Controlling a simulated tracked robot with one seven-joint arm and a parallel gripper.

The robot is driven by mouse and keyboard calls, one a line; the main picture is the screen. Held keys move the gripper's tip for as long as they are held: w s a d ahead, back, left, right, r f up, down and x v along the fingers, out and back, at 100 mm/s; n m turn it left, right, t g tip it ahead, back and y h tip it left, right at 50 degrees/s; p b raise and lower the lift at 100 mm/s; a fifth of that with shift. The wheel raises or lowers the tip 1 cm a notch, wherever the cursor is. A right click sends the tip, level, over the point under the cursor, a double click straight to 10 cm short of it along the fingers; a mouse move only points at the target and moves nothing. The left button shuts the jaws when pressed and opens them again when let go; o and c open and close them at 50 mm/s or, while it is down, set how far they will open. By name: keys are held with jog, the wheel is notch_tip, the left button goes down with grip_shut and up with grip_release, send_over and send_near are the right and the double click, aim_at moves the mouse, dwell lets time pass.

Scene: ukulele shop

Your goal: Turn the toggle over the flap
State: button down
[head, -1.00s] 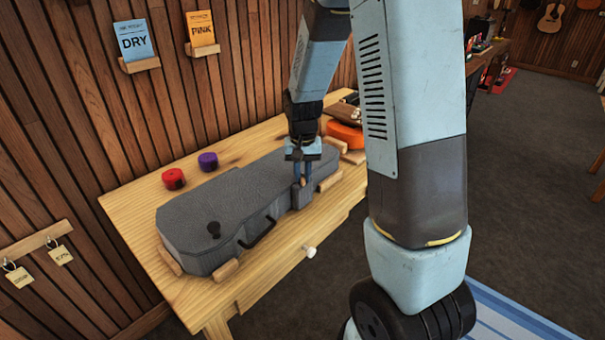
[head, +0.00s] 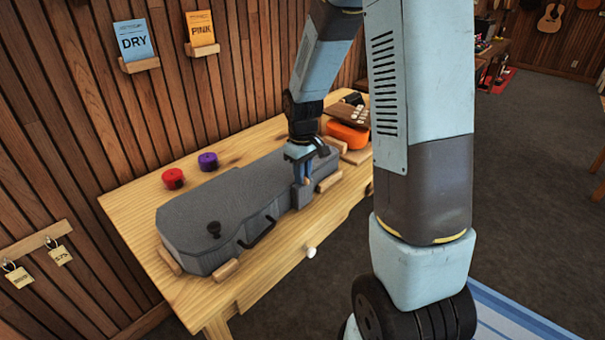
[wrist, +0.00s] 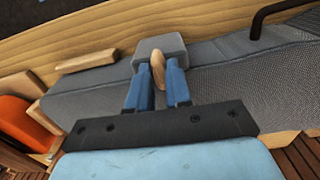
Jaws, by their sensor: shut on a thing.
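A grey instrument case (head: 240,190) lies on the wooden table. A grey flap (wrist: 160,46) hangs over the case's front edge; it also shows in the head view (head: 301,197). A small oval wooden toggle (wrist: 158,70) stands between my gripper's two blue fingers and overlaps the flap's edge in the wrist view. My gripper (wrist: 160,78) is shut on the toggle. In the head view my gripper (head: 302,174) reaches down at the case's right part, and its fingers hide the toggle.
Wooden blocks (head: 226,269) border the case. An orange object (head: 347,134) lies at the table's right end.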

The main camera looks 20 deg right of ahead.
jog(key=shift+n, duration=0.3)
jog(key=c, duration=1)
grip_release()
jog(key=shift+c, duration=0.2)
notch_tip(320, 180, up, 14)
jog(key=shift+f, duration=0.15)
